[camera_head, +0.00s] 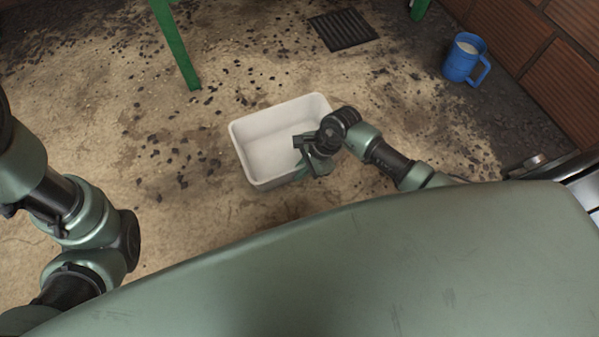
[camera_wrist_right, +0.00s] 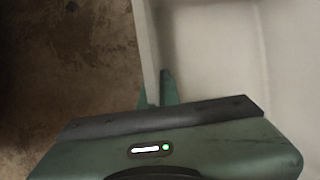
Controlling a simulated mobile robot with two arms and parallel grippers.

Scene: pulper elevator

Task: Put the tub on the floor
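The tub (camera_head: 270,145) is a white, open, rectangular container. It looks empty and sits in front of me over the stained floor. I cannot tell whether its base touches the floor. My right gripper (camera_head: 306,158) is at the tub's right-hand near part, reaching over the rim. In the right wrist view, the tub's wall (camera_wrist_right: 147,50) runs down between the green fingertips (camera_wrist_right: 158,90), one on each side and close against it. The gripper looks shut on this wall. My left arm shows at the left, but its gripper is out of view.
A blue mug (camera_head: 461,62) with pale contents stands at the upper right by a brick wall (camera_head: 560,70). A dark drain grate (camera_head: 343,30) lies in the floor. A green leg (camera_head: 177,45) stands behind the tub. Floor (camera_head: 150,120) left of the tub is clear apart from dark debris.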

